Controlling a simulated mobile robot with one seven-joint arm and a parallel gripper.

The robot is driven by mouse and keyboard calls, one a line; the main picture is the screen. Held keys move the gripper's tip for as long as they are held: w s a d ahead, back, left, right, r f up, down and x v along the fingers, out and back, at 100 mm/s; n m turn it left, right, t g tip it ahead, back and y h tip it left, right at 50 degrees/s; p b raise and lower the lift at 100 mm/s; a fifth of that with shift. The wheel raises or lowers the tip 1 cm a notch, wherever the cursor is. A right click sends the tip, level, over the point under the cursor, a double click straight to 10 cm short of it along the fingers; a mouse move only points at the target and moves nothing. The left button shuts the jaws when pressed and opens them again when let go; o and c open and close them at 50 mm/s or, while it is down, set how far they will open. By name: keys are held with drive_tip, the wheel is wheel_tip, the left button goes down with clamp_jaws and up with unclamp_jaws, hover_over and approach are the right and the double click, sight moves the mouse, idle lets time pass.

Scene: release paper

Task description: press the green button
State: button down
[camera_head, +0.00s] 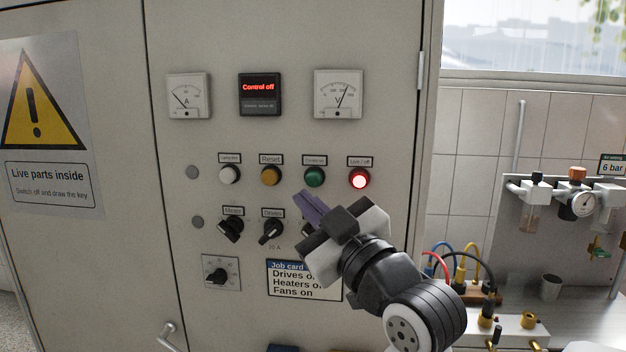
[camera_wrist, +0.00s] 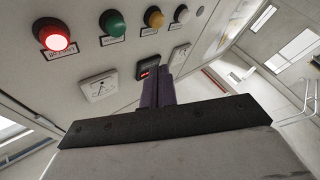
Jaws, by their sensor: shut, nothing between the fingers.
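The green button (camera_head: 314,177) sits on the grey cabinet door, third in a row of round buttons. It also shows in the wrist view (camera_wrist: 113,22) at upper left. My gripper (camera_head: 304,198) is shut and empty, its dark purple fingers just below the green button in the head view. In the wrist view the shut fingers (camera_wrist: 158,90) point toward the panel and lie below and right of the green button. I cannot tell the exact gap to the panel, but the fingers do not cover the button.
A lit red button (camera_head: 359,179) is right of the green one, an amber button (camera_head: 270,175) and a white button (camera_head: 229,174) left. Black rotary switches (camera_head: 270,232) sit below. A display (camera_head: 260,94) reads "Control off". A bench with hoses (camera_head: 461,262) stands at right.

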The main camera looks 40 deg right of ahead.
drive_tip(key=shift+w+d, duration=1.15)
drive_tip(key=shift+d, duration=0.2)
drive_tip(key=shift+w+d, duration=1.15)
drive_tip(key=shift+d, duration=0.15)
drive_tip(key=shift+d, duration=0.1)
drive_tip(key=shift+w+d, duration=0.25)
drive_tip(key=shift+w+d, duration=0.3)
drive_tip(key=shift+d, duration=0.05)
idle(0.8)
drive_tip(key=shift+s+a, duration=0.1)
drive_tip(key=shift+a, duration=0.05)
drive_tip(key=shift+s+a+b, duration=0.45)
drive_tip(key=shift+a, duration=0.1)
drive_tip(key=shift+s+a, duration=0.1)
drive_tip(key=s+a, duration=0.3)
drive_tip(key=shift+a+b, duration=0.3)
drive_tip(key=shift+b, duration=0.1)
